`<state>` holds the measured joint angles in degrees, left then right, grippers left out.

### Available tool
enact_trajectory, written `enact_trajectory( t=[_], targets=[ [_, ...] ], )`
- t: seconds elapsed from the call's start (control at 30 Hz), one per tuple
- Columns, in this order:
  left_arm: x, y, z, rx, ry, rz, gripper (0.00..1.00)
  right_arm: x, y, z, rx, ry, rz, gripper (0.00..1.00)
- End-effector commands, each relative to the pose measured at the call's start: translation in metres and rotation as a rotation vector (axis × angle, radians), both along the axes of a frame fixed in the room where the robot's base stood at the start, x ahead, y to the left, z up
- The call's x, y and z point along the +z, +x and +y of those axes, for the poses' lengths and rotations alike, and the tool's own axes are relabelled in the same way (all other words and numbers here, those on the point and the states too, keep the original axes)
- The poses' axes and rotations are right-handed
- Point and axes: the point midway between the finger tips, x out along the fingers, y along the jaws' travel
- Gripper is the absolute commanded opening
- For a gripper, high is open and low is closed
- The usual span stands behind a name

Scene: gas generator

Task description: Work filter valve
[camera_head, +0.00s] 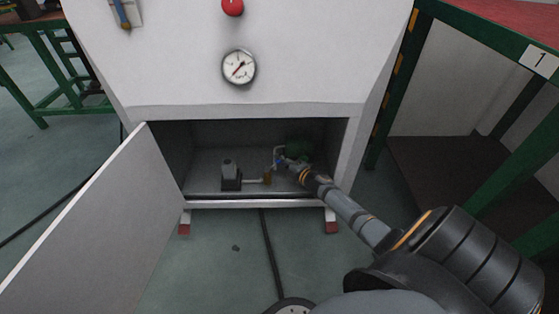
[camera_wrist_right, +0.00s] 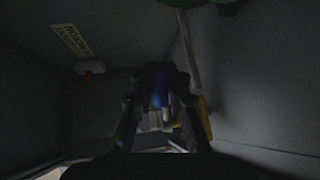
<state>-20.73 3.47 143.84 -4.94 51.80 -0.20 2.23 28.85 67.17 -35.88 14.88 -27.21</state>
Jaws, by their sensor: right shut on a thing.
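The white generator cabinet (camera_head: 245,112) has its lower compartment open. Inside it, a small pipe assembly with a grey filter unit (camera_head: 230,174) stands on the floor. A blue valve part (camera_head: 280,162) sits on the pipework at the compartment's right side. My right gripper (camera_head: 284,163) reaches in from the right and is at the blue part. In the dark right wrist view, my right gripper (camera_wrist_right: 160,108) is shut on the blue valve (camera_wrist_right: 159,88), which shows between its fingers. The exact contact is hard to see. My left gripper is not in view.
The cabinet door (camera_head: 95,225) stands open to the left. A green round part (camera_head: 298,148) is behind my gripper. A gauge (camera_head: 239,67) and red button (camera_head: 232,7) are above. A green-framed table (camera_head: 490,60) stands at right. A cable (camera_head: 270,250) lies on the floor.

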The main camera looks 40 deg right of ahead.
Motion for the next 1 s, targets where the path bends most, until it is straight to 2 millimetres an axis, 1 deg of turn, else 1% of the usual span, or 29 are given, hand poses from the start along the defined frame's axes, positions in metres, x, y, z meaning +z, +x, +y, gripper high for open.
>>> enact_trajectory(
  t=[0.03, 0.07, 0.2, 0.23, 0.47, 0.57, 0.67, 0.73, 0.9, 1.0],
  targets=[
    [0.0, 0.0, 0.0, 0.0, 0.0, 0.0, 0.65, -0.003, -0.002, 0.002, 0.005, 0.002, 0.003, 0.0],
    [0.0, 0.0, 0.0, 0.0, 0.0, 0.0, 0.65, -0.003, -0.002, 0.002, 0.005, 0.002, 0.003, 0.18],
    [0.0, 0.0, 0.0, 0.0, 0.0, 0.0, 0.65, -0.002, -0.001, 0.002, 0.003, 0.0, 0.002, 0.37],
    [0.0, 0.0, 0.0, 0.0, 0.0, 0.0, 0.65, -0.002, -0.001, 0.002, 0.003, 0.0, 0.002, 0.38],
    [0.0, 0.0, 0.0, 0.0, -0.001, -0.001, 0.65, -0.001, 0.0, 0.001, 0.001, 0.0, 0.001, 0.38],
    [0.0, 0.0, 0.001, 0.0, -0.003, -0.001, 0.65, 0.0, -0.004, 0.0, 0.001, 0.0, 0.001, 0.38],
    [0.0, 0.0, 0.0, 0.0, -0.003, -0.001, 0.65, 0.001, -0.016, -0.001, 0.001, -0.003, 0.003, 0.38],
    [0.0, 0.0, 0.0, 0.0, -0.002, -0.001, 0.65, 0.003, -0.03, 0.0, 0.004, -0.001, 0.005, 0.38],
    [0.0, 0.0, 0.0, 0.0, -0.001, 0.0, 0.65, 0.009, -0.054, -0.001, 0.004, -0.001, 0.004, 0.38],
    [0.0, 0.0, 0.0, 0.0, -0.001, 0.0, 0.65, 0.011, -0.062, -0.002, 0.002, -0.002, 0.001, 0.38]
  ],
)
